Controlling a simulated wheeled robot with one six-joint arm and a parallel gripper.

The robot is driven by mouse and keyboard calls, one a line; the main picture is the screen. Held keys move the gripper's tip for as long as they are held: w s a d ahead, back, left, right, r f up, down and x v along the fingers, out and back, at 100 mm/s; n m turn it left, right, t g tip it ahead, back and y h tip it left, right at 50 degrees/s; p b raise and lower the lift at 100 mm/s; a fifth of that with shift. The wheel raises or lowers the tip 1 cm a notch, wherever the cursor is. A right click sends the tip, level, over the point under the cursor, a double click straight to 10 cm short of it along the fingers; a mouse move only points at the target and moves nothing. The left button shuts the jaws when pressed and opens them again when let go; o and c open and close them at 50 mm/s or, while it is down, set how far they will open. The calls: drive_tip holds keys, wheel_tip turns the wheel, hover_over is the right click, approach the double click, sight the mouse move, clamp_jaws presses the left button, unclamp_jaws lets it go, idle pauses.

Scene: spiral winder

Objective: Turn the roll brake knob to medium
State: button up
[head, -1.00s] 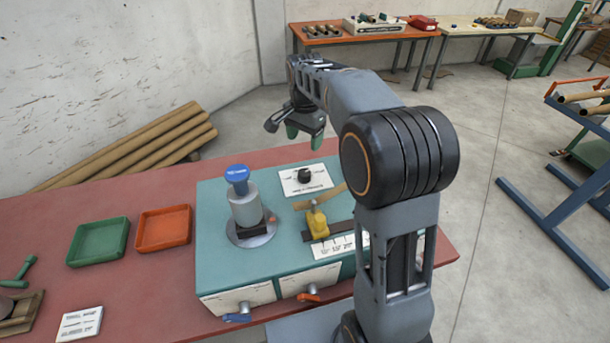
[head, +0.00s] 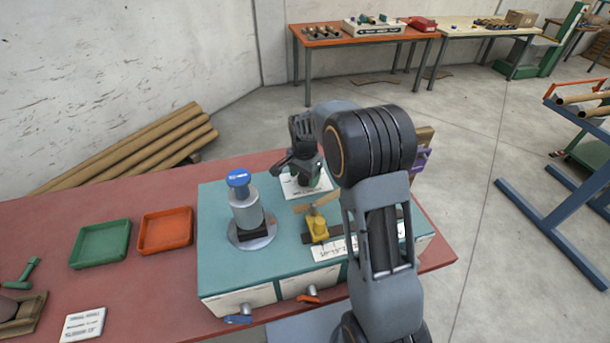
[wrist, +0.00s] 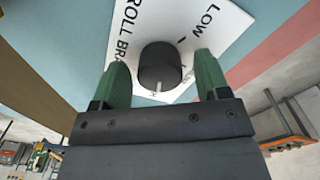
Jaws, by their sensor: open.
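The roll brake knob (wrist: 160,66) is a black round knob on a white plate (wrist: 205,18) lettered "ROLL BR…" and "LOW". A small pale mark shows on its side facing my gripper; other setting labels are hidden, so I cannot tell its setting. My gripper (wrist: 162,74) is open, with one green finger on each side of the knob, and I see no clear contact. In the head view my gripper (head: 308,176) is down over the white plate (head: 292,190) and hides most of the knob.
On the teal machine top (head: 275,262), a grey cylinder with a blue cap (head: 245,210) stands left and a yellow slider (head: 317,228) sits nearer. Orange (head: 165,231) and green (head: 100,244) trays lie farther left on the red table (head: 50,218).

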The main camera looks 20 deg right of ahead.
drive_tip(key=shift+f, duration=0.25)
drive_tip(key=shift+c, duration=0.2)
drive_tip(key=c, duration=0.9)
